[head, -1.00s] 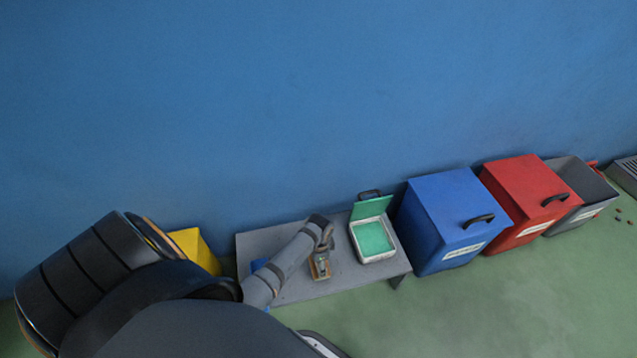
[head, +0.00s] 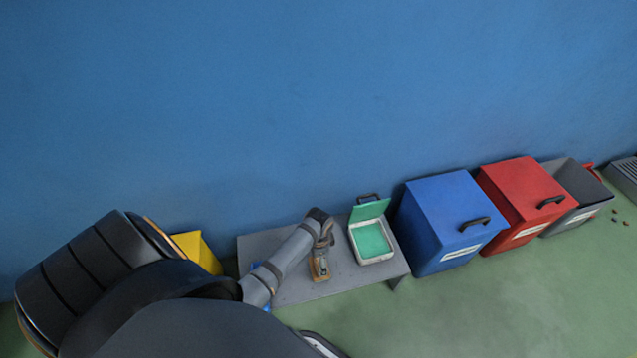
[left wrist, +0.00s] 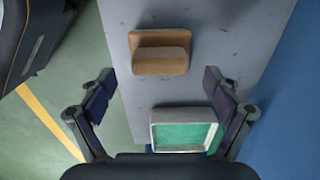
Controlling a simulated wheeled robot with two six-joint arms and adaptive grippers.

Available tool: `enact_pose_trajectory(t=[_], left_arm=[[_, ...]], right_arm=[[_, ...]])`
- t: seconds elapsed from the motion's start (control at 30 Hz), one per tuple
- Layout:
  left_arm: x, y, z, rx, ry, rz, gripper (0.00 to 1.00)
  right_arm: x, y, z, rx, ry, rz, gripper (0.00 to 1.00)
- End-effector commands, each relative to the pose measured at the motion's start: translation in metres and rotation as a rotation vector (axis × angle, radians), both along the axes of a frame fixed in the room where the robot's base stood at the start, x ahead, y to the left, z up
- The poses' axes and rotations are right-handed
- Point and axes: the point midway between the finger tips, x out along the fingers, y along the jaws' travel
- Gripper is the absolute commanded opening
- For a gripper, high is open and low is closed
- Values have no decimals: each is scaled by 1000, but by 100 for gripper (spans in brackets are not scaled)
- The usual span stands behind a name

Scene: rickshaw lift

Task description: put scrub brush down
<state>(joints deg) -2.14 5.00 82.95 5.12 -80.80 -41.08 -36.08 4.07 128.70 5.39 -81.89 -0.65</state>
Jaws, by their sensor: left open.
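The scrub brush (head: 320,268), a brown block with a raised grip, lies on the grey bench (head: 300,290). The brush also shows in the left wrist view (left wrist: 160,55), on the bare bench top (left wrist: 215,30). My left gripper (head: 325,238) is over the bench just behind the brush in the head view. In the left wrist view my left gripper (left wrist: 158,85) has its two fingers wide apart with nothing held between them. The brush lies beyond the fingertips, apart from both. My right gripper is not in view.
An open case with a green inside (head: 372,240) stands on the bench right of the brush. A blue bin (head: 445,215), a red bin (head: 520,195) and a grey bin (head: 575,195) stand further right. A yellow container (head: 197,250) is left. The blue wall is behind.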

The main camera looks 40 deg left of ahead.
Motion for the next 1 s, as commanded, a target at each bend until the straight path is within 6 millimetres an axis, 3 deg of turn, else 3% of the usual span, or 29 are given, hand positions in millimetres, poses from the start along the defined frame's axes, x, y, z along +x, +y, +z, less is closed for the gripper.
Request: enact_pose_trajectory(t=[0.03, 0.17, 0.37, 0.6, 0.67, 0.8, 0.9, 1.0], left_arm=[[0, 0, 22, 1, -2, 0, 90], [0, 1, 53, 1, -2, 0, 90], [0, 0, 71, 0, 0, 0, 90], [-3, 0, 73, 0, 1, 9, 90], [-16, -2, 69, 1, -6, 67, 90], [-74, -9, 61, -5, -58, 364, 90], [-104, -12, 64, -18, -94, 554, 90], [-117, -14, 68, -29, -115, 655, 90]], right_arm=[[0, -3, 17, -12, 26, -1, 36], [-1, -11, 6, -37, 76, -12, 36], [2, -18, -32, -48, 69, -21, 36], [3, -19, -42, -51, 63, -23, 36], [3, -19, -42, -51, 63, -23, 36], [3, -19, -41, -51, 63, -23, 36], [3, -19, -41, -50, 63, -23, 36], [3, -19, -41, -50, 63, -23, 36]])
